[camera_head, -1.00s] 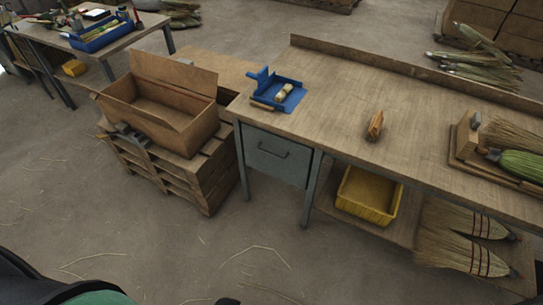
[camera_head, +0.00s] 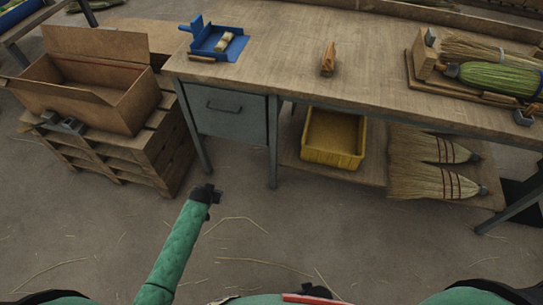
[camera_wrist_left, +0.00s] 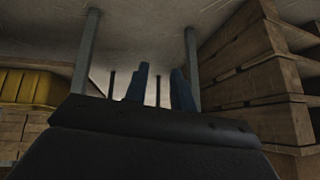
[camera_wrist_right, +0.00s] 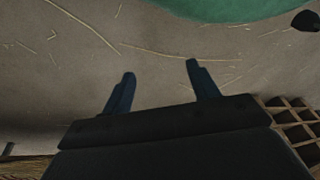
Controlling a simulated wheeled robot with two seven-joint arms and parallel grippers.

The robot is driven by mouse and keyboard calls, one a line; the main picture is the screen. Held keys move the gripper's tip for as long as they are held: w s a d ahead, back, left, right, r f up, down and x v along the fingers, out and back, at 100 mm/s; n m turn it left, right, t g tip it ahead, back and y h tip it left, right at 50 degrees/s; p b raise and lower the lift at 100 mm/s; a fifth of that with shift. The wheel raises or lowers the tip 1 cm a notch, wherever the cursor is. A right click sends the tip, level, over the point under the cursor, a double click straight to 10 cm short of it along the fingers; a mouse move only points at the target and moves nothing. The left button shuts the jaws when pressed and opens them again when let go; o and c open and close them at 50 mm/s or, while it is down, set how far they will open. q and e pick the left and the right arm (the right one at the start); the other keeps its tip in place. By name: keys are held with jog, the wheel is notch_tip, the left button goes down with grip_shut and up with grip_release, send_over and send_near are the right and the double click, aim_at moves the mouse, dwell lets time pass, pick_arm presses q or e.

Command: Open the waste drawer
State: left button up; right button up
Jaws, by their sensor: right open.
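The waste drawer (camera_head: 232,122) is a grey metal box front under the left end of the workbench, with a dark bar handle (camera_head: 224,108). It looks closed, its front in line with the bench legs. My left gripper (camera_head: 208,190) is below and in front of the drawer, apart from it, at the end of my green arm. In the left wrist view its blue fingers (camera_wrist_left: 160,88) are apart with nothing between them. My right gripper (camera_wrist_right: 162,82) is open and empty over the straw-strewn floor in the right wrist view; I cannot clearly make it out in the head view.
A cardboard box (camera_head: 92,85) stands on stacked pallets (camera_head: 140,160) left of the drawer. A yellow bin (camera_head: 333,140) and brooms (camera_head: 430,170) lie on the shelf to the right. A blue dustpan-like tray (camera_head: 215,43) is on the workbench (camera_head: 280,45). Floor in front is clear.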

pick_arm(q)
jog(key=w+r+n+t+b, duration=0.1)
jog(key=w+r+t+b, duration=0.3)
jog(key=w, duration=0.6)
pick_arm(e)
jog(key=w+a+r+t+y, duration=0.1)
jog(key=w+a+r, duration=0.2)
jog(key=r, duration=0.3)
jog(key=w+a+r+t+y, duration=0.1)
jog(key=w+a+r, duration=0.25)
jog(key=r, duration=0.35)
pick_arm(q)
jog(key=n+t+h, duration=0.5)
jog(key=n+t, duration=0.3)
jog(key=n, duration=0.9)
send_near(221, 111)
jog(key=w, duration=0.3)
jog(key=shift+d+p+x, duration=0.15)
jog(key=shift+p+x, duration=0.2)
jog(key=shift+x, duration=1.5)
jog(key=shift+d+p+x, duration=0.15)
jog(key=shift+p+x, duration=0.2)
jog(key=shift+x, duration=1.45)
pick_arm(e)
notch_tip(221, 111, up, 16)
jog(key=shift+w+g, duration=0.3)
jog(key=shift+w, duration=0.05)
jog(key=shift+d+f, duration=0.1)
